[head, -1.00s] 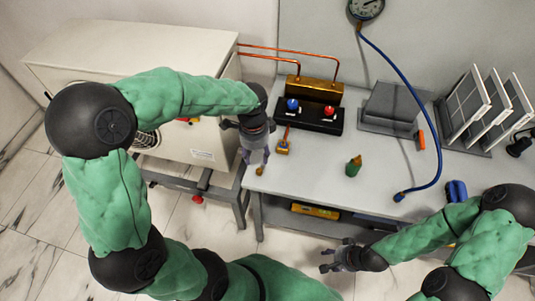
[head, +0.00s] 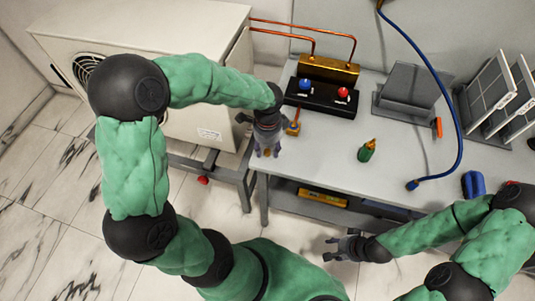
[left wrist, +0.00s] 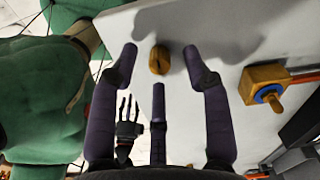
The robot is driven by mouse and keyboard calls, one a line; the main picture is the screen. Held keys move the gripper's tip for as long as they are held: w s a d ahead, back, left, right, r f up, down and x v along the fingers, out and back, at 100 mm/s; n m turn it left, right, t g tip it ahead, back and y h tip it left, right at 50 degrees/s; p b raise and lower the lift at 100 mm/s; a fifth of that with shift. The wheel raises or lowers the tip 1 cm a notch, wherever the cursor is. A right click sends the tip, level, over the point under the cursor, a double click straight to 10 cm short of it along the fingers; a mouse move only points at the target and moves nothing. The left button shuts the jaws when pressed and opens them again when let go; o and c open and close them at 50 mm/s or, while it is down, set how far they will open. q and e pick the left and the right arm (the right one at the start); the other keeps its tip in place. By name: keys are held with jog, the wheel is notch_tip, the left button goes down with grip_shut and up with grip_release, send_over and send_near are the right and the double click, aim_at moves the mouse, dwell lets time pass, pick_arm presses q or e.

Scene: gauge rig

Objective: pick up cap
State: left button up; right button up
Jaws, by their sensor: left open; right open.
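The cap, a small brass piece (left wrist: 158,60), lies on the grey bench (left wrist: 225,45) close to its edge in the left wrist view. My left gripper (left wrist: 160,66) is open above it, with the purple fingers spread on either side and the third finger below it in the picture. No finger clearly touches the cap. In the head view my left gripper (head: 267,150) hangs over the bench's front left corner and mostly hides the cap. My right gripper (head: 342,247) is open and empty, in front of the bench.
A brass fitting (left wrist: 264,84) is close beside the left gripper. Behind stands a black valve block with a blue knob (head: 305,84) and a red knob (head: 343,92). A green bottle-like object (head: 367,150) and a blue hose (head: 452,100) are further right.

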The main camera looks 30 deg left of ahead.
pick_arm(q)
jog(key=shift+f, duration=0.65)
jog(key=shift+c, duration=0.3)
grip_shut()
jog(key=shift+r, duration=0.15)
